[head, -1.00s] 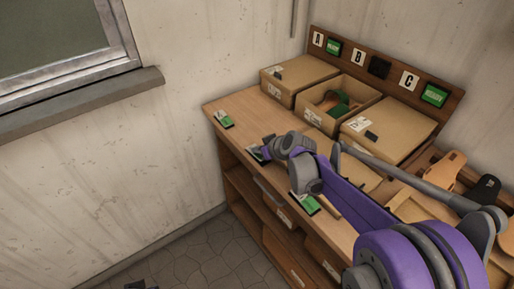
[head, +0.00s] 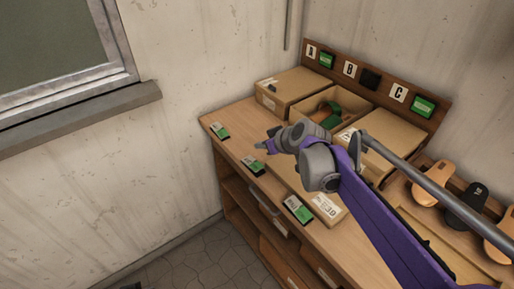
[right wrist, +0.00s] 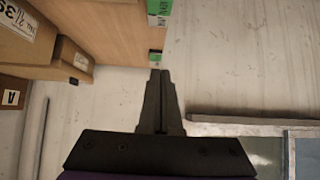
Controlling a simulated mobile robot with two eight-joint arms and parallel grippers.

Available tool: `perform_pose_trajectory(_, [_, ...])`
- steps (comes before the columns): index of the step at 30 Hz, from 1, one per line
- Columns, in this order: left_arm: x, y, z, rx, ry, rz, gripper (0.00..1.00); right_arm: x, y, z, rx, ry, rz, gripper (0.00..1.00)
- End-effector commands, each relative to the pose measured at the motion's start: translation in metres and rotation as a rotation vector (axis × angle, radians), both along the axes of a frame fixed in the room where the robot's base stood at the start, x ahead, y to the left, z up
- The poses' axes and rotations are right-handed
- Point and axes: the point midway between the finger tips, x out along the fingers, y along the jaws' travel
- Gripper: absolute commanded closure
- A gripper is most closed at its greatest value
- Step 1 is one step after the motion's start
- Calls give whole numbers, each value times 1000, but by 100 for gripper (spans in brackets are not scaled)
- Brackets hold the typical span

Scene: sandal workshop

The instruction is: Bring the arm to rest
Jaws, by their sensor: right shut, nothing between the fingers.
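My right gripper (head: 262,146) is shut and empty, held above the workbench (head: 228,130) near its front edge. In the right wrist view its fingers (right wrist: 159,74) are together, with the bench edge and green-and-white cards beyond the tips. My right arm reaches in from the lower right over the bench. My left gripper does not show clearly; only a small dark shape at the bottom edge of the head view is visible, which I cannot identify.
A closed box (head: 291,91) stands under letter A, an open box (head: 301,110) with green and brown contents under B, and a closed box (head: 391,139) under C. Several sandal soles (head: 430,184) lie at the right. Green cards (head: 298,209) line the front edge.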

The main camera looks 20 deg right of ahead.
Motion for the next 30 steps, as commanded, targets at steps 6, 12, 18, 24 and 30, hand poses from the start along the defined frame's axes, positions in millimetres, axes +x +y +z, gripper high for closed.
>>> perform_pose_trajectory(6, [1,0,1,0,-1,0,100,-6,-2,9,-1,0,-1,100])
perform_pose_trajectory(12, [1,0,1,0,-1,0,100,-6,-2,9,-1,0,-1,100])
perform_pose_trajectory(18, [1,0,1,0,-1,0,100,-6,-2,9,-1,0,-1,100])
perform_pose_trajectory(24, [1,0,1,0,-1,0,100,-38,9,0,2,49,-17,100])
perform_pose_trajectory(30, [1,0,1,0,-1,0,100,-142,28,-39,-6,200,-111,100])
